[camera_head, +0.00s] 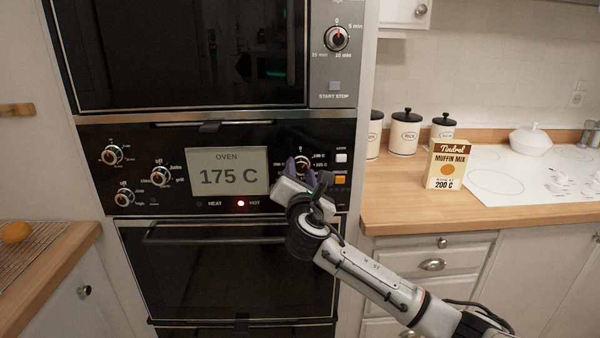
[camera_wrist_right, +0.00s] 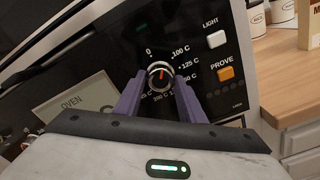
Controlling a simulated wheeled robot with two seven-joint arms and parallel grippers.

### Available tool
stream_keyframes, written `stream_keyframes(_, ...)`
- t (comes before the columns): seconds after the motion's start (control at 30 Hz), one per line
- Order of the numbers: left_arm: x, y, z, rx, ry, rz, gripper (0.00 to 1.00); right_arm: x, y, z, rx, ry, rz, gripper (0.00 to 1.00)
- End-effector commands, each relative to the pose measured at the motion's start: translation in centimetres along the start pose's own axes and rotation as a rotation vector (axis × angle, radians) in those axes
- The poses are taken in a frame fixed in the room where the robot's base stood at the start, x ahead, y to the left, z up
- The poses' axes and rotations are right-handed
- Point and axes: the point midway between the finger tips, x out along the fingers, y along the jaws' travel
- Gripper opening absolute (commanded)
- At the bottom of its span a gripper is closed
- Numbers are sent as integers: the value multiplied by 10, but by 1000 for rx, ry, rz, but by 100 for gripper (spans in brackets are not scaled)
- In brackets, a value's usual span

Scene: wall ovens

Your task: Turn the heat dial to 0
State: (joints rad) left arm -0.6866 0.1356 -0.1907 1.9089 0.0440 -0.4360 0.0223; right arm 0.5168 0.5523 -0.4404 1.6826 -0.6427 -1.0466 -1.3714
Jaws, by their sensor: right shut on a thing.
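The heat dial (camera_head: 302,161) is a round knob with a metal rim on the black oven panel, right of the display. In the right wrist view, the dial (camera_wrist_right: 160,75) has an orange mark and a printed scale with 0 at its upper left and 100 C at its upper right. My right gripper (camera_head: 301,171) has its purple fingers on either side of the dial, shut on it; they also show in the right wrist view (camera_wrist_right: 160,87). The oven display (camera_head: 226,172) reads 175 C. My left gripper is not in view.
A white light button (camera_head: 341,158) and an orange prove button (camera_head: 340,180) sit just right of the dial. Below is the oven door handle (camera_head: 190,240). A muffin mix box (camera_head: 446,164) reading 200 C stands on the right counter.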

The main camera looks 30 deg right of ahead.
Motion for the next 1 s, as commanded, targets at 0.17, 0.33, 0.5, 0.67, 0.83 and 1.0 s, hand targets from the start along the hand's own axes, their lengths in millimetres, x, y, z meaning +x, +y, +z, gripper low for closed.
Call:
stream_keyframes(0.17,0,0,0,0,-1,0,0,0,-1,0,-170,-1,0,14)
stream_keyframes(0.33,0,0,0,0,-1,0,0,0,-2,0,-317,1,1,14)
stream_keyframes(0.5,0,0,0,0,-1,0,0,0,-2,0,-440,0,0,14)
stream_keyframes(0.67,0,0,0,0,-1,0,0,0,-3,0,-525,1,0,14)
stream_keyframes(0.83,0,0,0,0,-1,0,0,0,-3,0,-580,2,0,14)
stream_keyframes(1.0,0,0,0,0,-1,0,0,0,-3,0,-606,2,0,14)
